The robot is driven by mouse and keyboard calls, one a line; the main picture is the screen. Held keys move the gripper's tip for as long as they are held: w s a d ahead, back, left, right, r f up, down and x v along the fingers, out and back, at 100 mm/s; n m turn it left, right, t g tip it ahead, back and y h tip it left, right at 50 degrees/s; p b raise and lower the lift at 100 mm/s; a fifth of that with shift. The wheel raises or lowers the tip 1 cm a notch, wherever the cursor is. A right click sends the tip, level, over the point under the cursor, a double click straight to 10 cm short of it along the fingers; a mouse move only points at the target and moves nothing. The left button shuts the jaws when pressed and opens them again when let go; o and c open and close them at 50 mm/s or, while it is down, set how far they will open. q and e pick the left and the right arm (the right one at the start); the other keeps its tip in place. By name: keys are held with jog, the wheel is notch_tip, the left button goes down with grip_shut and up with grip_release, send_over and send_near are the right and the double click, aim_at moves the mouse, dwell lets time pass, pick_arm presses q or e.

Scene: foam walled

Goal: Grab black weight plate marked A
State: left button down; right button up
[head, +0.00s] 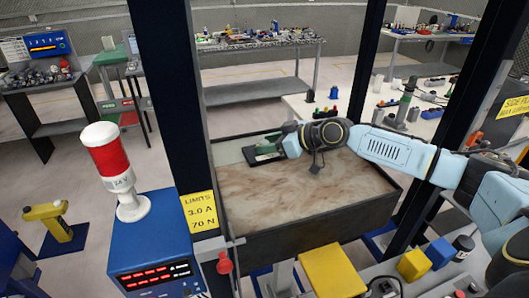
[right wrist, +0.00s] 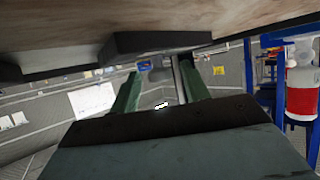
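My right gripper (head: 266,147) reaches in from the right over the far left corner of a dark-walled box with a brown top surface (head: 300,195). In the right wrist view its two green fingers (right wrist: 158,88) stand apart with nothing between them. A dark flat block (right wrist: 155,42) lies against the brown surface, just beyond the fingers in that view; it may be the black weight plate. A dark flat shape (head: 258,158) also shows beside the gripper in the head view, partly covered. I cannot read any letter A. My left gripper is not in view.
Dark upright posts (head: 175,90) frame the box. A blue power unit (head: 155,250) with a red and white lamp (head: 108,160) stands at the left. Yellow (head: 413,264) and blue (head: 440,252) blocks sit at lower right. The brown surface's middle is clear.

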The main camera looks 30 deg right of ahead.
grip_shut()
jog(key=shift+w+r, duration=0.1)
jog(key=shift+r, duration=0.15)
